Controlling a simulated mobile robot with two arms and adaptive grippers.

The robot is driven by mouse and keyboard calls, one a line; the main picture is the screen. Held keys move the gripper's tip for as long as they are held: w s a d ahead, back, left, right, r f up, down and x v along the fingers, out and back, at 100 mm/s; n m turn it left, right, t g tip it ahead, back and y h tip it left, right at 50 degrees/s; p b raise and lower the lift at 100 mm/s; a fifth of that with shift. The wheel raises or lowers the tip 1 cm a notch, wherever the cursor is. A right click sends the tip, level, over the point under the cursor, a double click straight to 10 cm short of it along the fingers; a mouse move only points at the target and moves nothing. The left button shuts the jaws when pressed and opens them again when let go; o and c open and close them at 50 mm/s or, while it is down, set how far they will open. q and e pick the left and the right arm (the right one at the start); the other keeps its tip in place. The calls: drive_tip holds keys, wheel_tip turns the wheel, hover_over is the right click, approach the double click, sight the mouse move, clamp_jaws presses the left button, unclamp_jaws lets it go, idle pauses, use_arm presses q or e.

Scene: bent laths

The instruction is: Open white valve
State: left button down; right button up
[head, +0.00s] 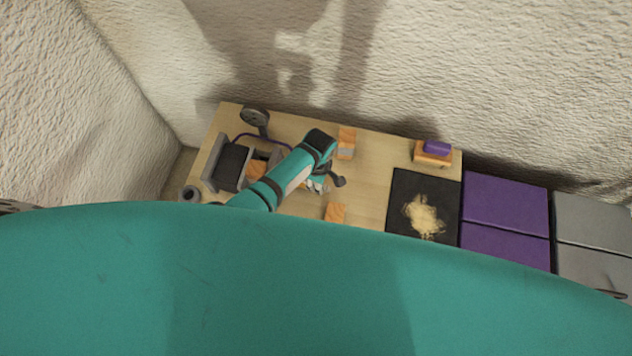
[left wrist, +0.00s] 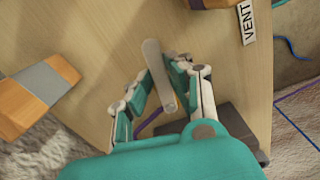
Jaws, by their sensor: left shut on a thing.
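A pale, off-white flat lever (left wrist: 153,62) with a rounded end shows in the left wrist view. It looks like the handle of the white valve. My left gripper (left wrist: 161,74) is shut on this lever, with one finger on each side of it. In the head view my left gripper (head: 318,184) is low over the middle of the wooden table, and my arm and gripper hide most of the valve there. A white label reading VENT (left wrist: 247,22) lies on the table near the lever. My right gripper is in neither view.
The wooden table (head: 372,178) carries orange wooden blocks (head: 346,138), a dark box (head: 231,165) and a round grey part on a stand (head: 254,118). A black mat (head: 400,190) with pale shavings and purple panels (head: 505,195) lie right. My teal body hides the front.

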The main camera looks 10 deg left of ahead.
use_arm(q)
drive_tip(key=shift+w+n, duration=0.4)
drive_tip(key=shift+n, duration=0.6)
drive_tip(key=c, duration=1.2)
unclamp_jaws()
drive_tip(key=shift+c, duration=0.2)
